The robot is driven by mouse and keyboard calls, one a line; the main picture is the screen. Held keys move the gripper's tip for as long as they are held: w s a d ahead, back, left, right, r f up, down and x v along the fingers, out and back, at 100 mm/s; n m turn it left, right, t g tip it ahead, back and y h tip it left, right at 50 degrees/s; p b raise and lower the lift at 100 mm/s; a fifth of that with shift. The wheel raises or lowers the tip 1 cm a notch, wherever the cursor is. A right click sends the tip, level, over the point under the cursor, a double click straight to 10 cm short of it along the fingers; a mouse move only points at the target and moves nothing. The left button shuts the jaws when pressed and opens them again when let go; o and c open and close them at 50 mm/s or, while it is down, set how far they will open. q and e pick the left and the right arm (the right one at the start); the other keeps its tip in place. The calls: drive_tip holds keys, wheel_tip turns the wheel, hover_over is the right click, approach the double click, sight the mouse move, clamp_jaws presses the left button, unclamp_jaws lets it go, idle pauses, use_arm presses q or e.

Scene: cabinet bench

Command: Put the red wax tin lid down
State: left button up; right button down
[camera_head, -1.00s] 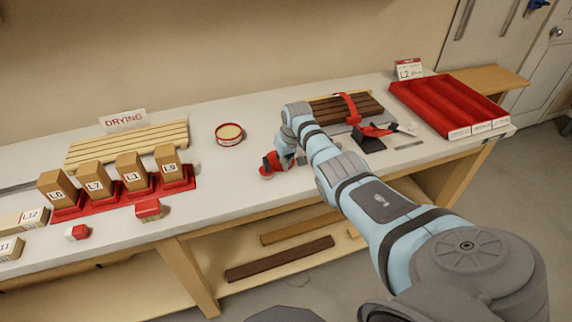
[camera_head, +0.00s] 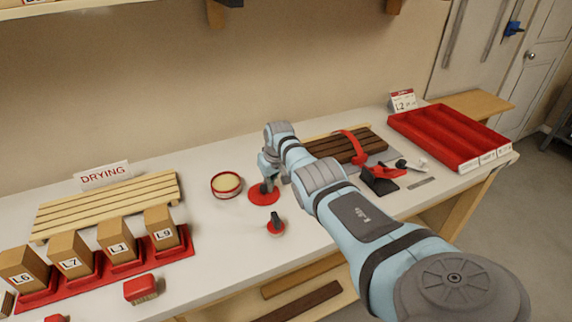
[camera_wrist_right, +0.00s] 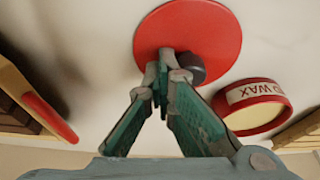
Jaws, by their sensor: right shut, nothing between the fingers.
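The red wax tin lid (camera_head: 257,198) is a flat red disc lying on the bench, just right of the open wax tin (camera_head: 226,196). It fills the upper middle of the right wrist view (camera_wrist_right: 215,25). The tin, with pale wax and a red rim, also shows there (camera_wrist_right: 262,92), beside the lid and apart from it. My right gripper (camera_head: 267,187) is over the lid, with its fingers (camera_wrist_right: 165,65) shut together and nothing between them. A dark rounded piece (camera_wrist_right: 191,68) sits beside the fingertips over the lid. My left gripper is not in view.
A small red item with a dark handle (camera_head: 276,228) stands near the lid. Slatted drying rack (camera_head: 105,205), labelled blocks (camera_head: 72,254) and a red brush (camera_head: 140,288) are left. Dark slats (camera_head: 340,146) and red tray (camera_head: 448,132) are right. Bare bench lies before the tin.

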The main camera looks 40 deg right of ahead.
drive_tip(key=shift+f, duration=0.1)
drive_tip(key=shift+s+d, duration=0.2)
drive_tip(key=shift+s, duration=0.45)
drive_tip(key=shift+s+d+r, duration=0.1)
drive_tip(key=shift+r, duration=0.1)
drive_tip(key=shift+f, duration=0.1)
drive_tip(key=shift+w, duration=0.3)
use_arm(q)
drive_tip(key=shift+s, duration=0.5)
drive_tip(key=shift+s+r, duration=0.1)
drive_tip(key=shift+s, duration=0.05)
